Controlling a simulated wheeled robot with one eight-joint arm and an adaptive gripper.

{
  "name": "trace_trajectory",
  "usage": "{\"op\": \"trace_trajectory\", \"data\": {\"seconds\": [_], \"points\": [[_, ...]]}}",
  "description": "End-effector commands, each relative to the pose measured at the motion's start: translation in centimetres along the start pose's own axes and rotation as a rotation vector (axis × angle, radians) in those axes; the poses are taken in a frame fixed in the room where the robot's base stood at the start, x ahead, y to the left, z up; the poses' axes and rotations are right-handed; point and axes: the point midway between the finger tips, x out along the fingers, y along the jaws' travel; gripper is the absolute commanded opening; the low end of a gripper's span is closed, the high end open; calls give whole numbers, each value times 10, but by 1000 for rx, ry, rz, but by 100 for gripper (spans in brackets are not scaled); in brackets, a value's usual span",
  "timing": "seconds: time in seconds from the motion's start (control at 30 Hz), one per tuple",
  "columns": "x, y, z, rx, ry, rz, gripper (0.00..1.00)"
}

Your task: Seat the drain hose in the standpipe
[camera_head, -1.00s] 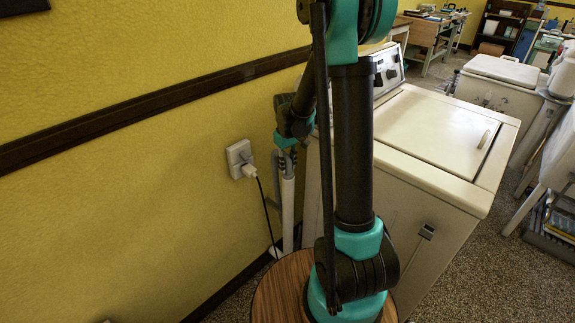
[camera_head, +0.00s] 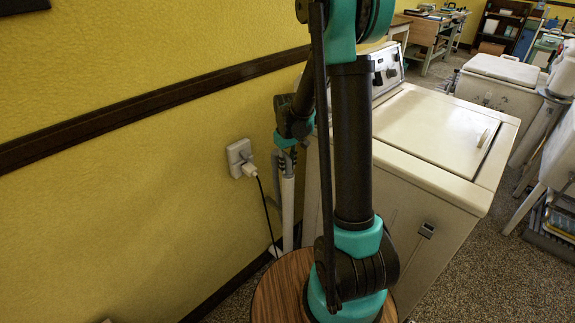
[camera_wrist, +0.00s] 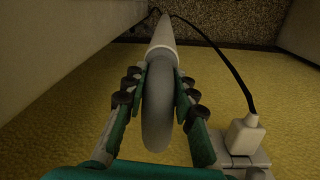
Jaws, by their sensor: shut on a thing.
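The grey drain hose (camera_wrist: 157,112) runs between my fingers in the wrist view, curving as a thick bend. My gripper (camera_wrist: 160,86) is shut on it, one finger on each side. The white standpipe (camera_wrist: 163,36) is just beyond the fingertips, and the hose lines up with its mouth. The hose end is hidden there, so I cannot tell how deep it sits. In the head view the standpipe (camera_head: 288,207) stands upright between the wall and the washer, with my gripper (camera_head: 287,150) right above it. The hose is mostly hidden there.
A white washer (camera_head: 440,130) stands close to the right of the standpipe. A wall outlet (camera_head: 240,157) with a white plug and black cord is close to the left. The yellow wall (camera_head: 120,200) bounds the left side. More washers and tables stand farther back.

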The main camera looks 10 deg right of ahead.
Motion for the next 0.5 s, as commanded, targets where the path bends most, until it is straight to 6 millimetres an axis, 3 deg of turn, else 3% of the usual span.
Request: {"op": "trace_trajectory", "data": {"seconds": [0.37,0.4,0.5], "points": [[2,-1,1,0,-1,-1,0],[2,-1,1,0,-1,-1,27],[2,-1,1,0,-1,-1,40]]}}
